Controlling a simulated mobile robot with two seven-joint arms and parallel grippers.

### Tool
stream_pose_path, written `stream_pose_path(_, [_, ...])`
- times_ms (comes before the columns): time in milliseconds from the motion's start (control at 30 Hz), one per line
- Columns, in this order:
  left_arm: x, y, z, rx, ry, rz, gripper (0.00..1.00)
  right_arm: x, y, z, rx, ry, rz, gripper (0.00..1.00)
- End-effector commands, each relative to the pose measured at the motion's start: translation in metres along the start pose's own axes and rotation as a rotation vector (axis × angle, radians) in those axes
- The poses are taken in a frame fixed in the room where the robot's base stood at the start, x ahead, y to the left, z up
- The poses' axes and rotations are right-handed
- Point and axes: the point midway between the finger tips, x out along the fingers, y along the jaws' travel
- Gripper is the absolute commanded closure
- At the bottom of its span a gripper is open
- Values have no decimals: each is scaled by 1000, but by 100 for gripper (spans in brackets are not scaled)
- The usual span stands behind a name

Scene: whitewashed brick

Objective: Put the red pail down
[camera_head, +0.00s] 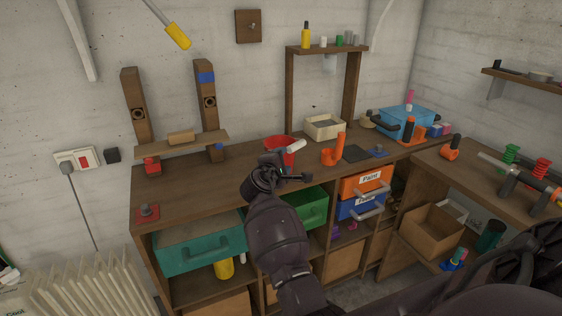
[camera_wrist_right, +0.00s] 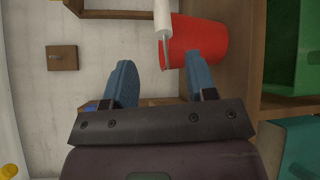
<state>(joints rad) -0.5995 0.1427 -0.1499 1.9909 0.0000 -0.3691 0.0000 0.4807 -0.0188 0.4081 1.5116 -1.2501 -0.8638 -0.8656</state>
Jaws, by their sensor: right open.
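The red pail (camera_head: 275,142) stands upright on the workbench top (camera_head: 180,188), in front of the back wall, with its white handle grip (camera_head: 296,146) at its upper right. My right gripper (camera_head: 292,175) is just in front of the pail and partly hides it in the head view. In the right wrist view, its two blue fingers (camera_wrist_right: 160,68) are spread with nothing between them. The pail (camera_wrist_right: 198,42) and the white grip (camera_wrist_right: 162,18) lie beyond the fingertips, apparently apart from them. My left gripper is not in view.
An orange holder (camera_head: 333,153) and a cream box (camera_head: 325,127) stand right of the pail. A wooden shelf frame (camera_head: 290,90) rises behind. A green drawer (camera_head: 305,208) is below the bench edge. The bench left of the pail has free room.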

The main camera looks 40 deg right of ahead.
Motion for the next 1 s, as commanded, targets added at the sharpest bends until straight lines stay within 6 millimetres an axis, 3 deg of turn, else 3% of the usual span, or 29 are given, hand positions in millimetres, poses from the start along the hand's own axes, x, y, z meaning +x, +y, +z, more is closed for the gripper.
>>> stream_pose_path(167, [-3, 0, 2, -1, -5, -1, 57, 1, -2, 2, 3, 4, -1, 48])
stream_pose_path(267, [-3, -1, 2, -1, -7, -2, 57, -1, -16, 4, 29, 32, -6, 48])
stream_pose_path(467, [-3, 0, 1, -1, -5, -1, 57, -23, -86, 10, 189, 191, -54, 48])
stream_pose_path(767, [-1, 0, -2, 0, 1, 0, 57, -100, -201, 29, 536, 465, -269, 48])
stream_pose_path(1000, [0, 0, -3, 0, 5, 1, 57, -190, -276, 59, 855, 602, -556, 48])
